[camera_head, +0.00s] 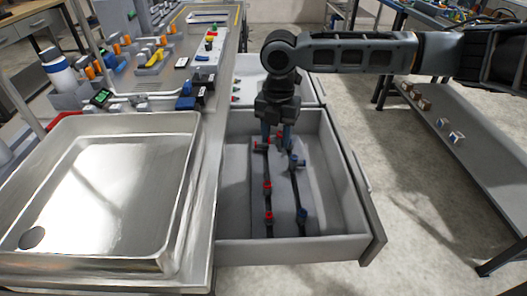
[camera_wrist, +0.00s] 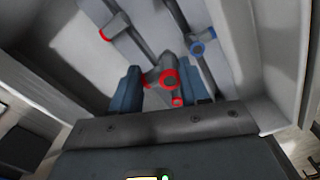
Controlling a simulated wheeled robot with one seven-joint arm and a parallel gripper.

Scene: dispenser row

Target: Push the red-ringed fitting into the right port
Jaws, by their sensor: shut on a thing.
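My gripper (camera_head: 277,138) reaches down into the open drawer (camera_head: 340,222). In the wrist view its two blue fingers (camera_wrist: 162,90) stand on either side of a dark fitting with red rings (camera_wrist: 168,79), and it is shut on that fitting. The fitting sits by the end of a dark pipe (camera_wrist: 143,45); whether it is pushed fully home I cannot tell. More red-ringed fittings (camera_head: 267,186) sit along the same pipe. A second dark pipe to the right carries blue-ringed fittings (camera_head: 302,213), one of which shows in the wrist view (camera_wrist: 197,48). I cannot make out which opening is the right port.
The drawer walls stand close around my gripper. A metal sink basin (camera_head: 100,190) lies to the left. A bench top (camera_head: 205,75) with small coloured parts is behind it. A low shelf (camera_head: 470,150) with small boxes stands at the right, with open floor between.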

